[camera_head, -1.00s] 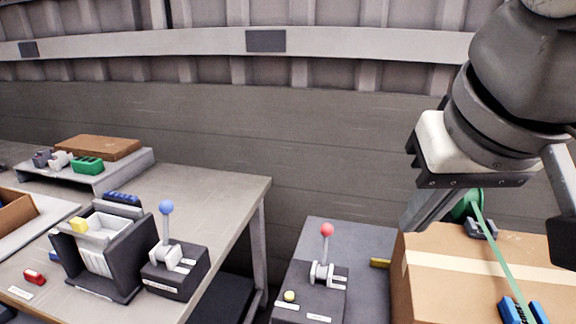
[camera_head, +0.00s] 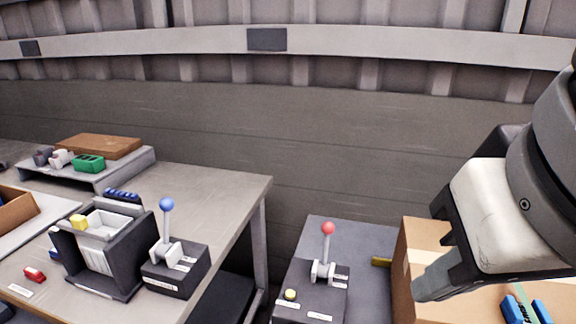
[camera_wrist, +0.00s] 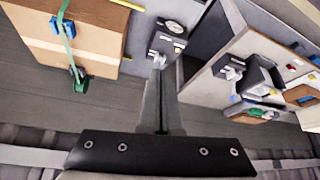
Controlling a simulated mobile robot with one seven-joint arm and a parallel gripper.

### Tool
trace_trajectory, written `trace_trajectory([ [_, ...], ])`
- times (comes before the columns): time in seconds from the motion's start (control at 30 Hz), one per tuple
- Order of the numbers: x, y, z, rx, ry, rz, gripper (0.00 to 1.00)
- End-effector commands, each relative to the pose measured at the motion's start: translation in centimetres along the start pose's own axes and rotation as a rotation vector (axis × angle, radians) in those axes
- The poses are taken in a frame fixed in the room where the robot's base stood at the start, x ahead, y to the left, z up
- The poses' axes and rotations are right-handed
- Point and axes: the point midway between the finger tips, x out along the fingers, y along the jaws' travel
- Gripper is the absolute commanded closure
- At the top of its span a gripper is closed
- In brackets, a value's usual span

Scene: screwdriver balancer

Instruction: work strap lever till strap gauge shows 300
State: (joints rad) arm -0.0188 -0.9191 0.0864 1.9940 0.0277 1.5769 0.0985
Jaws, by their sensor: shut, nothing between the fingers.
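A red-knobbed lever (camera_head: 327,231) stands upright on a dark control box on the grey platform, beside a strapped cardboard box (camera_head: 405,248). I cannot read its labels, so I cannot confirm it is the strap lever. A green strap (camera_wrist: 67,45) crosses the cardboard box. A round dial (camera_wrist: 172,27), possibly the strap gauge, shows on the control box in the wrist view; its reading is too small to tell. My gripper (camera_head: 428,290) is shut and empty, in front of the cardboard box and right of the lever. It also shows in the wrist view (camera_wrist: 159,72), its fingers pointing towards the control box.
A blue-knobbed lever (camera_head: 167,206) stands on the table at left, beside a dark bin unit (camera_head: 138,252). A low shelf (camera_head: 140,166) holds small coloured parts. A yellow-green button (camera_head: 290,295) sits near the red lever. A gap separates table and platform.

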Motion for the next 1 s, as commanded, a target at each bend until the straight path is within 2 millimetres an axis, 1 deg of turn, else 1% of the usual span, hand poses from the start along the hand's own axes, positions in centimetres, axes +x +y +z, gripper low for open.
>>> trace_trajectory([
  [0.03, -0.3, -0.2, 0.4, -0.004, 0.005, 0.001, 1.00],
  [0.2, -0.8, -0.6, 1.3, -0.008, 0.007, 0.002, 1.00],
  [0.57, -0.9, -0.7, 1.3, -0.010, 0.011, 0.001, 1.00],
  [0.67, -0.6, -0.5, 0.7, -0.009, 0.009, 0.001, 1.00],
  [1.0, 1.5, 0.7, -2.9, -0.005, 0.001, 0.000, 1.00],
])
